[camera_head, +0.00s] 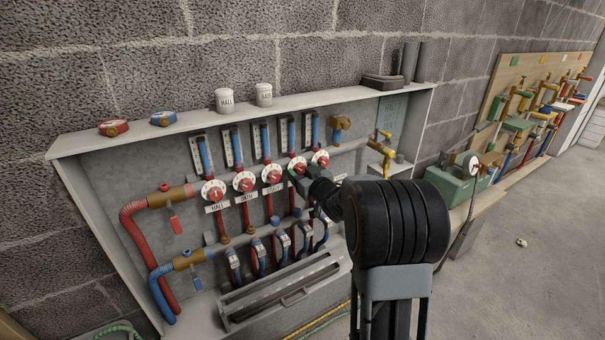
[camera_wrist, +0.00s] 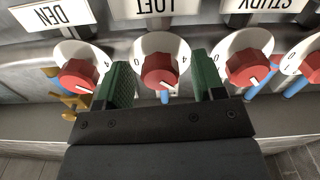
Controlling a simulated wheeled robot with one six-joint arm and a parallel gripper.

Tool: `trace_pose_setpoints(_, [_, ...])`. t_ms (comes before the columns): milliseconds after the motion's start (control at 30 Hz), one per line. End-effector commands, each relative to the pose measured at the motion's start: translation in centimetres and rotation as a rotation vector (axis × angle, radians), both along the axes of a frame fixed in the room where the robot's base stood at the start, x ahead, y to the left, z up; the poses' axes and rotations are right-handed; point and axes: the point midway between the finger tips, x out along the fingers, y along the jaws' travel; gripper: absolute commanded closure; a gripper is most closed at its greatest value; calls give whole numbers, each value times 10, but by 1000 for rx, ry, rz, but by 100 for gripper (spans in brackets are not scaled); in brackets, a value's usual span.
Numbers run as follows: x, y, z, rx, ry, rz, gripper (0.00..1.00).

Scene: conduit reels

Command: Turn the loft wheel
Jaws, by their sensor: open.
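The loft wheel (camera_wrist: 162,68) is a red knob on a white dial, below a LOFT label that appears upside down in the wrist view. Its white pointer mark faces the picture's bottom. My gripper (camera_wrist: 162,82) is open, with one green-padded finger on each side of this wheel and visible gaps between pads and knob. In the head view the loft wheel (camera_head: 297,165) is fourth from the left in the row, partly behind my gripper (camera_head: 306,184). Whether the fingertips reach the dial face is unclear.
The den wheel (camera_wrist: 80,72) is close outside the left finger and the study wheel (camera_wrist: 248,66) close outside the right one. Red and blue pipes and several lower valves (camera_head: 283,242) fill the cabinet (camera_head: 130,155). A workbench with a green box (camera_head: 450,185) stands at right.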

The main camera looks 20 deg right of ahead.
Motion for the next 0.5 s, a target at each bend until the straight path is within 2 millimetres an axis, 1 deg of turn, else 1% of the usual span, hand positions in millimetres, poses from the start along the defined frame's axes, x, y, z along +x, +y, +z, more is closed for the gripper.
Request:
trace_pose_setpoints(200, [0,0,0,0,0,0,37])
trace_pose_setpoints(500, [0,0,0,0,0,-1,66])
